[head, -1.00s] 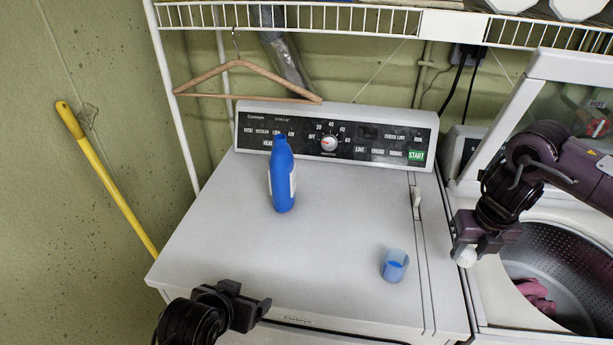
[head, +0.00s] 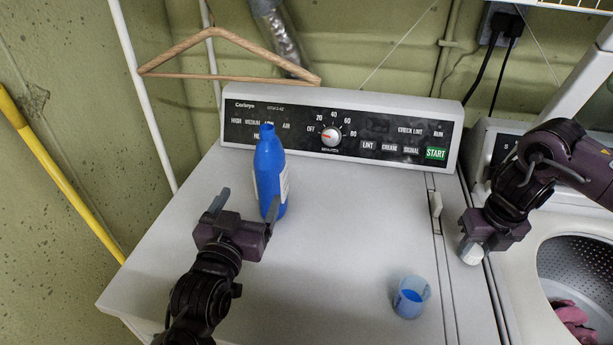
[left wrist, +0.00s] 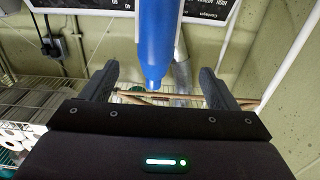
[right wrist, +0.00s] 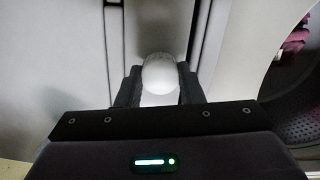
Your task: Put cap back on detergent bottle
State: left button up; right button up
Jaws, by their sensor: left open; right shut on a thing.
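The blue detergent bottle (head: 268,174) stands upright and uncapped on the dryer top. It also shows in the left wrist view (left wrist: 157,40), between and beyond the fingers. My left gripper (head: 245,204) is open just in front of the bottle, with one finger close to the bottle's lower side; I cannot tell whether they touch. My right gripper (head: 468,252) is shut on a white cap (head: 471,254) over the dryer's right edge. The cap shows as a round white top between the fingers in the right wrist view (right wrist: 159,74).
A translucent cup with blue liquid (head: 411,297) stands on the dryer top (head: 340,240) at the front right. The open washer with pink cloth (head: 572,316) is at the right. A wooden hanger (head: 228,76) hangs behind the bottle. The dryer's middle is clear.

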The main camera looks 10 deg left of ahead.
aim_at(261, 177)
jog(key=shift+s, duration=0.1)
pick_arm(q)
jog(key=w+p, duration=0.2)
jog(key=w, duration=0.4)
jog(key=shift+d, duration=0.15)
pick_arm(e)
jog(key=shift+w+r, duration=0.25)
jog(key=shift+r, duration=0.6)
pick_arm(q)
jog(key=shift+w+f, duration=0.15)
jog(key=shift+w, duration=0.45)
pick_arm(e)
jog(key=shift+r, duration=0.2)
pick_arm(q)
jog(key=w, duration=0.1)
jog(key=w+p, duration=0.1)
jog(key=w, duration=0.1)
jog(key=w+p, duration=0.1)
jog(key=shift+w+d+r, duration=0.2)
jog(key=shift+w+d, duration=0.05)
jog(key=shift+d, duration=0.15)
pick_arm(e)
jog(key=shift+r, duration=0.95)
pick_arm(q)
jog(key=shift+w+f, duration=0.1)
jog(key=shift+w, duration=0.25)
jog(key=shift+s, duration=0.1)
